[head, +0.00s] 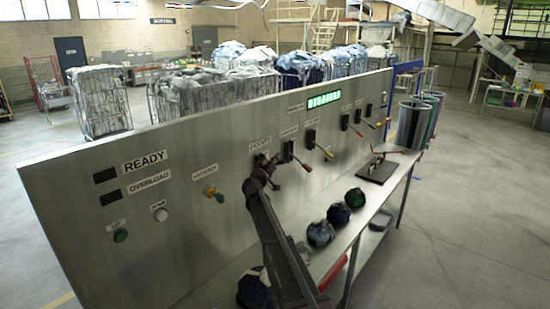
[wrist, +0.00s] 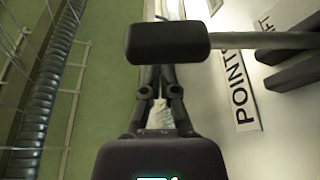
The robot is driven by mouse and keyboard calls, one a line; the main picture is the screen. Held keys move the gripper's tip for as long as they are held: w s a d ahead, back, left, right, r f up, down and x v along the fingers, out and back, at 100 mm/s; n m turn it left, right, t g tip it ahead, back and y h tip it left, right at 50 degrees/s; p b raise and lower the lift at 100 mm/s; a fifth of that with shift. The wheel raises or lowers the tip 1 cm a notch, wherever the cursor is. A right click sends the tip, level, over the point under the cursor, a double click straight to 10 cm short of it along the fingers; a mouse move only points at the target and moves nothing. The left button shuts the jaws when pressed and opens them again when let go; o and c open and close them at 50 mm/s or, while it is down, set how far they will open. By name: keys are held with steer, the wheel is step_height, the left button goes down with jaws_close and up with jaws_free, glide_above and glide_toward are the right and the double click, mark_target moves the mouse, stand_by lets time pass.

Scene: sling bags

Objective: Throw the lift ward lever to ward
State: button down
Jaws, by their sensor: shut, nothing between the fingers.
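A tall metal panel (head: 150,220) carries a row of levers. The lever beside my gripper on the right has a black base (head: 288,151) and a red handle (head: 307,167); its label is too small to read surely. My gripper (head: 258,178) is shut and empty, close to the panel near the label that looks like POINTS. In the wrist view a dark block on a grey rod (wrist: 260,40) crosses in front of my gripper (wrist: 160,85) and hides the fingertips; contact is unclear. The POINTS label (wrist: 240,95) and part of another label ending in FT show at right.
More levers, with yellow (head: 328,152) and red handles, stand farther right on the panel. A READY lamp label (head: 146,161) and buttons are at left. Dark round bags (head: 320,233) lie on the bench (head: 350,262) in front. Wire laundry cages stand behind the panel.

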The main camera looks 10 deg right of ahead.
steer(key=shift+s+d+f+b, duration=0.2)
steer(key=shift+f+b, duration=0.1)
steer(key=shift+f, duration=0.2)
steer(key=shift+a, duration=0.1)
steer(key=shift+s+a+f, duration=0.1)
steer(key=shift+a+f, duration=0.1)
steer(key=shift+a, duration=0.05)
